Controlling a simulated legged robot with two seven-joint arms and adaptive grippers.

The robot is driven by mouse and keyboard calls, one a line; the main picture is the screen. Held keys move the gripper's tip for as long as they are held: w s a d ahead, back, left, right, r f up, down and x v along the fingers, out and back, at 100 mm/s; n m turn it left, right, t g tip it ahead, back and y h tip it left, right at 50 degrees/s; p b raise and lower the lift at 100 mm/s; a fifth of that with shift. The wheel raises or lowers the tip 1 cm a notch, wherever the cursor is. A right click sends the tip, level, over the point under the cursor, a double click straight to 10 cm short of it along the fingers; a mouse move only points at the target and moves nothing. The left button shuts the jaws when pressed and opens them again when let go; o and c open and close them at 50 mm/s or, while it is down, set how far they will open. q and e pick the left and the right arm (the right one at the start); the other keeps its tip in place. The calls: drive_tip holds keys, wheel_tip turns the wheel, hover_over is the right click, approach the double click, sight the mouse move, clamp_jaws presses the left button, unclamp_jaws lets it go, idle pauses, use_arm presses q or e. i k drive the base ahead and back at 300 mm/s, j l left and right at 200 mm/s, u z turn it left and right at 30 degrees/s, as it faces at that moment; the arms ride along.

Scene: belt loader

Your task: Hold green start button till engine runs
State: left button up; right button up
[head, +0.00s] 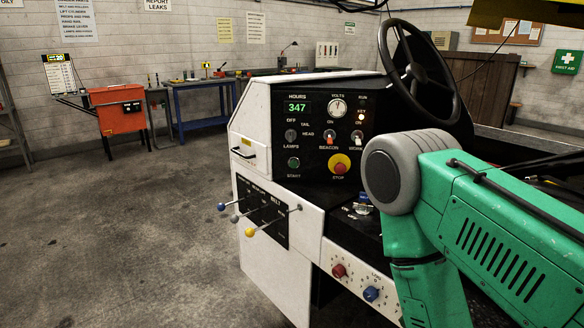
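The green start button (293,162), labelled START, sits at the lower left of the black control panel (316,150) on the white loader console. Nothing touches it. A lamp position beside the RUN label (362,101) looks dark. The hours display reads 347 (297,107). My green arm comes in from the right and stands in front of the console's right side. Neither of my grippers shows in the head view.
A red and yellow stop button (339,164) is right of the start button. Several ball-ended levers (250,232) stick out at the front left. The steering wheel (418,70) rises behind the panel. Open floor (130,230) lies to the left, with an orange cabinet (119,108) beyond.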

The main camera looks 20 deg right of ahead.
sight(293, 164)
drive_tip(key=i+j+z, duration=0.35)
drive_tip(key=i, duration=0.25)
drive_tip(key=i+j+z, duration=0.4)
drive_tip(key=i+j, duration=0.15)
drive_tip(key=i+j+z, duration=0.35)
drive_tip(key=j, duration=0.4)
drive_tip(key=i, duration=0.1)
